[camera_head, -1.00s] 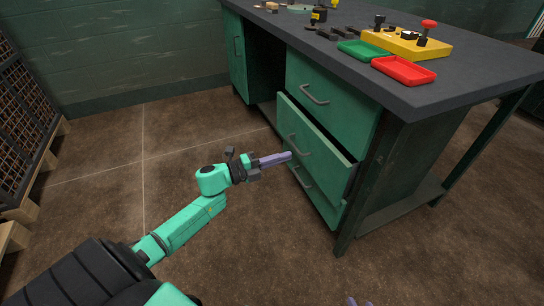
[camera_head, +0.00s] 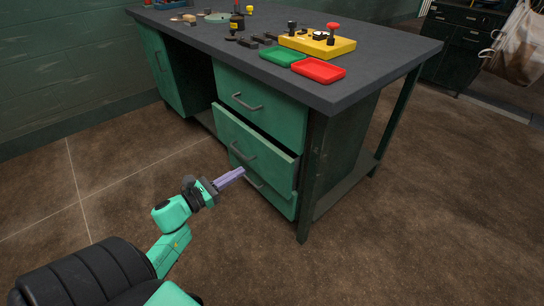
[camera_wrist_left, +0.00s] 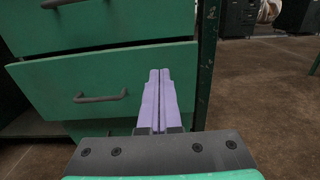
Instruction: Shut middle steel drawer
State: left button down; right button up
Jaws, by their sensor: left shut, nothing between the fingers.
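The middle steel drawer (camera_head: 272,158) is green with a grey bar handle (camera_head: 241,153). It stands partly pulled out of the workbench, its front proud of the drawers above and below. My left gripper (camera_head: 242,171) has pale purple fingers, shut and empty, in front of the drawer stack near the middle drawer's lower edge. In the left wrist view the fingers (camera_wrist_left: 160,73) overlap the right part of the middle drawer's front (camera_wrist_left: 60,82), right of its handle (camera_wrist_left: 100,97). I cannot tell whether they touch it. My right gripper is not in view.
The top drawer (camera_head: 275,112) looks closed; the bottom drawer (camera_head: 278,200) is partly hidden under the middle one. A bench leg (camera_head: 305,190) stands right of the drawers. Trays and tools lie on the dark worktop (camera_head: 375,55). Brown floor (camera_head: 400,230) is clear around.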

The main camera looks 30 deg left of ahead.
aim_at(273, 152)
pick_arm(q)
jog(key=b+x, duration=0.1)
jog(key=x, duration=1)
jog(key=shift+w, duration=0.2)
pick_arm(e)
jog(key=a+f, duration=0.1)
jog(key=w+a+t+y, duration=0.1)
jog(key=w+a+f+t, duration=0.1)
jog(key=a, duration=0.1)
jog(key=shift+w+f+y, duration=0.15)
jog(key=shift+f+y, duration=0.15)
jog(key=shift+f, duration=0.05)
